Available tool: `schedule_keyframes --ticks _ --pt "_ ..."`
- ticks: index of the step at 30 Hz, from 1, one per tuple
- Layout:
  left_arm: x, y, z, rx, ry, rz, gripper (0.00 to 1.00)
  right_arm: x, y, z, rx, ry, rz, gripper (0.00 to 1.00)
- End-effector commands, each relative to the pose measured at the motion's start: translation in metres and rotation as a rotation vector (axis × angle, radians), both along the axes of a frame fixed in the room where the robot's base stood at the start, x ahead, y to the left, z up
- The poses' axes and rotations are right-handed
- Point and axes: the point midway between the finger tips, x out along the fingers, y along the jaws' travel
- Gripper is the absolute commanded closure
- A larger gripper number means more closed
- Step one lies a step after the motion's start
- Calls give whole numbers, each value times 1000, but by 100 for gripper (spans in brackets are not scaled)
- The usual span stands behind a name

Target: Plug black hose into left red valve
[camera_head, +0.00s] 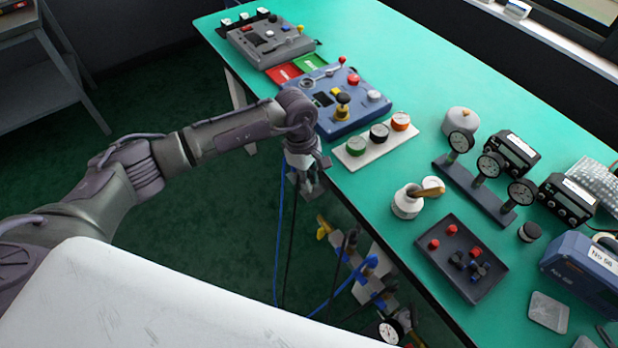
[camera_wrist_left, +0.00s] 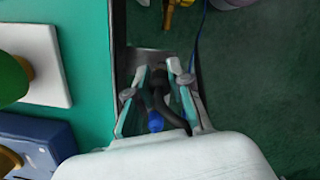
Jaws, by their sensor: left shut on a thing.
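My left gripper (camera_head: 308,190) hangs just beyond the near edge of the green table. In the left wrist view its two fingers (camera_wrist_left: 163,72) are shut on the black hose (camera_wrist_left: 175,110), whose dark end lies between them. A blue piece (camera_wrist_left: 155,122) shows beside the hose. In the head view the black hose (camera_head: 290,245) hangs below the gripper towards the floor. Pipe fittings (camera_head: 350,262) with a yellow part and a blue part are below the table edge. I cannot make out a left red valve among them. My right gripper is not in view.
A blue hose (camera_head: 278,235) hangs beside the black one. On the green table (camera_head: 420,70) are a blue control box (camera_head: 325,100), a white plate with several buttons (camera_head: 376,141), a gauge stand (camera_head: 475,185) and a dark tray with red pieces (camera_head: 462,285). A pressure gauge (camera_head: 390,331) sits low.

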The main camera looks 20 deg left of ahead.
Motion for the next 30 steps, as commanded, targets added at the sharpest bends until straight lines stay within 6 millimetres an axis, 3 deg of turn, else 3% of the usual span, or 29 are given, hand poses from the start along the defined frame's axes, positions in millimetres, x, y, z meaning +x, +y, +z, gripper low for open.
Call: schedule_keyframes --ticks 11,30 --pt "0 0 2 0 -1 0 100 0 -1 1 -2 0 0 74" --pt "0 0 38 0 -1 -1 100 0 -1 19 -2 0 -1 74"
